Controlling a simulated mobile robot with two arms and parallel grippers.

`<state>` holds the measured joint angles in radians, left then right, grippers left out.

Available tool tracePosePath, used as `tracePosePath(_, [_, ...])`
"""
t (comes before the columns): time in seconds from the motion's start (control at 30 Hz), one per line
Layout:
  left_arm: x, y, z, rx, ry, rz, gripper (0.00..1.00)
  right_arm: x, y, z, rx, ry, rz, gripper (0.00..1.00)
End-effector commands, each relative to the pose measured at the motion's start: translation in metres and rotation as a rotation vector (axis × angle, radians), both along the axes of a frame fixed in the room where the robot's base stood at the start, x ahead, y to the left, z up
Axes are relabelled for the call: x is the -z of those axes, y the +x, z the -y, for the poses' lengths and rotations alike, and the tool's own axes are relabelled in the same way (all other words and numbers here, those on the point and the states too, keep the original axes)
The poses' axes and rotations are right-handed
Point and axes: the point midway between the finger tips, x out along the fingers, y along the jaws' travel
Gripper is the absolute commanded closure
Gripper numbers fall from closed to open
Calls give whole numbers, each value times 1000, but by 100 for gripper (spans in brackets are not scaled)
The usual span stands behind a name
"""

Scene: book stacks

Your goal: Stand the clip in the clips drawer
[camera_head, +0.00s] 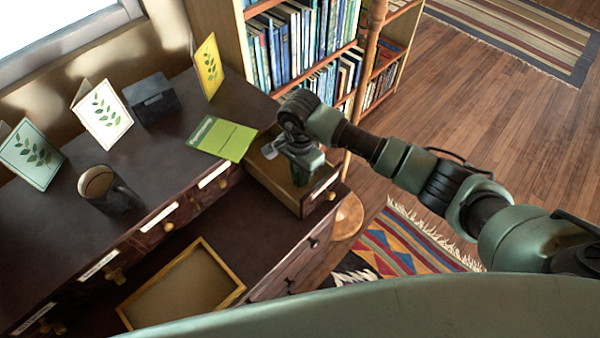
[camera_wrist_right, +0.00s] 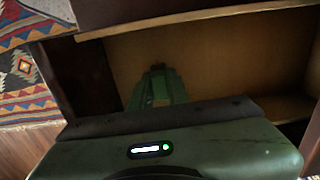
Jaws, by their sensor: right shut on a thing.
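My right gripper (camera_head: 301,178) points down into a small open drawer (camera_head: 258,170) at the right end of the desk's upper part. The drawer has a white label and a brass knob on its front; the label is too small to read. In the right wrist view the green fingers (camera_wrist_right: 158,85) are closed together over the drawer's tan floor. They are shut on the clip, which is mostly hidden; only a small dark bit shows at the fingertips. I cannot tell whether the clip touches the floor. My left gripper is out of view.
A green booklet (camera_head: 222,138) lies beside the open drawer. A mug (camera_head: 108,190), upright cards (camera_head: 102,115) and a dark box (camera_head: 151,98) stand on the desk top. A wooden tray (camera_head: 236,291) lies below. A bookcase (camera_head: 233,35) stands behind the arm.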

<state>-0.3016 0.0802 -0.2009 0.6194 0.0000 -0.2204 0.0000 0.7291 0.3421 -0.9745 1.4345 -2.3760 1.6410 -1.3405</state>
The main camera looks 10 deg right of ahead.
Motion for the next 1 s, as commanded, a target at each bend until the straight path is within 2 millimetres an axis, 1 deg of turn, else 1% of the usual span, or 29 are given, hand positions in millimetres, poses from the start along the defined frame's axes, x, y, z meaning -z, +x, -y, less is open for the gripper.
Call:
tracePosePath(0.1, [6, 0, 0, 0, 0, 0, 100, 5, 0, 0, 0, -1, 1, 100])
tracePosePath(0.13, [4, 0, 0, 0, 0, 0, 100, 3, 0, 0, 0, 0, 0, 75])
tracePosePath(0.17, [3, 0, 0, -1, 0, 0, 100, 3, 0, 0, 0, 0, 0, 67])
tracePosePath(0.2, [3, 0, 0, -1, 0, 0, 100, 3, 0, 0, 0, 0, 0, 62])
tracePosePath(0.47, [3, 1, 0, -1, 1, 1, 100, 2, 0, 0, 0, 0, 0, 62])
tracePosePath(0.6, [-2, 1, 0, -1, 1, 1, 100, -4, 0, 0, 0, 1, 1, 62])
tracePosePath(0.63, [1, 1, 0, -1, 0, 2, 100, -6, 1, 0, 0, 0, 2, 62])
tracePosePath(0.77, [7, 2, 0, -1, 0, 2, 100, -28, 2, 0, -2, 0, 7, 62])
tracePosePath(1.0, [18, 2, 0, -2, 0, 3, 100, -81, 2, 0, -1, -1, 6, 62])
